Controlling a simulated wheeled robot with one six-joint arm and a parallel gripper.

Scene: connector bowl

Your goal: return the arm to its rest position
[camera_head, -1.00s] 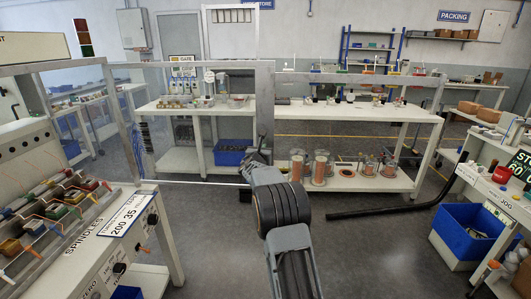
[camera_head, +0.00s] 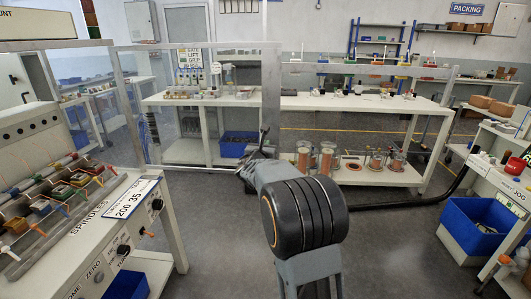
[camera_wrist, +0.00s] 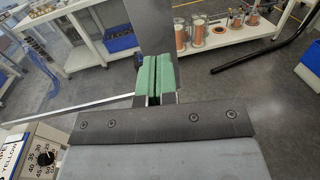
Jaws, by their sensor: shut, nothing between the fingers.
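My gripper (camera_wrist: 155,76) shows in the wrist view with its two green finger pads pressed together, shut and empty. It hangs over open grey floor, in front of the long white bench and apart from everything. In the head view my arm reaches forward in the middle, its thick black-banded joint close to the camera. The arm hides most of the gripper there, and the fingertips cannot be made out.
A spindle machine (camera_head: 75,235) stands close at left. A clear-panelled fence (camera_head: 205,62) crosses ahead, before a white bench (camera_head: 350,103) with copper-coloured spools below. A blue bin (camera_head: 478,228) sits at right beside a white station. The floor around the arm is clear.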

